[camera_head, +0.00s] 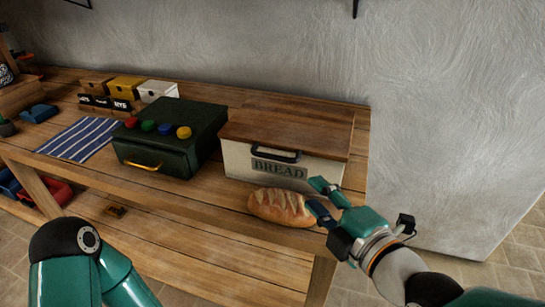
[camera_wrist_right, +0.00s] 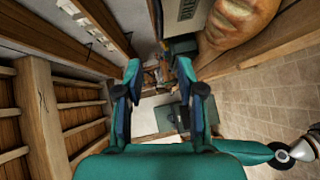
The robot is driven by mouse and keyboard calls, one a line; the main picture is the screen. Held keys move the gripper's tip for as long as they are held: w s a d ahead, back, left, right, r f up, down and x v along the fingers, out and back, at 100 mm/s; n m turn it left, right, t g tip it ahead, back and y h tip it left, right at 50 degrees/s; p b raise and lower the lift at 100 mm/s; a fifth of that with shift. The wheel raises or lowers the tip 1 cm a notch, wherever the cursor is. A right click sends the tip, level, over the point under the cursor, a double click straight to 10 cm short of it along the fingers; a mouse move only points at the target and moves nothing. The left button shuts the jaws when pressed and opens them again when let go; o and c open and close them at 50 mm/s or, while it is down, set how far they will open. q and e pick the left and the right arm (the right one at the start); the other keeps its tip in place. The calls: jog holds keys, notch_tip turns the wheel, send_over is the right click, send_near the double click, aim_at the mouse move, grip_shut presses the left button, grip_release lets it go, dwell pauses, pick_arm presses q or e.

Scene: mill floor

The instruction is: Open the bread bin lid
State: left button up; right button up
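The bread bin (camera_head: 238,160) is a cream box marked BREAD, standing at the right end of the wooden bench. Its brown wooden lid (camera_head: 290,120) lies flat and closed. A black handle (camera_head: 275,154) is on the front, above the label. My right gripper (camera_head: 318,198) is open and empty at the bin's front right corner, right of the bread loaf (camera_head: 275,205). In the right wrist view its two fingers (camera_wrist_right: 158,70) stand apart, with the loaf (camera_wrist_right: 235,22) at the upper right. Only part of my left arm shows at the lower left; its gripper is out of sight.
A dark green box (camera_head: 172,138) with coloured knobs stands left of the bin. Small drawers (camera_head: 126,88), a striped cloth (camera_head: 80,138) and a blue item (camera_head: 39,113) lie farther left. The wall (camera_head: 440,110) is behind. The bench ends just right of the bin.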

aim_at(276, 159)
jog(key=p+x, duration=0.2)
jog(key=x, duration=1.4)
jog(key=shift+a+f, duration=0.1)
jog(key=shift+a, duration=0.15)
grip_shut()
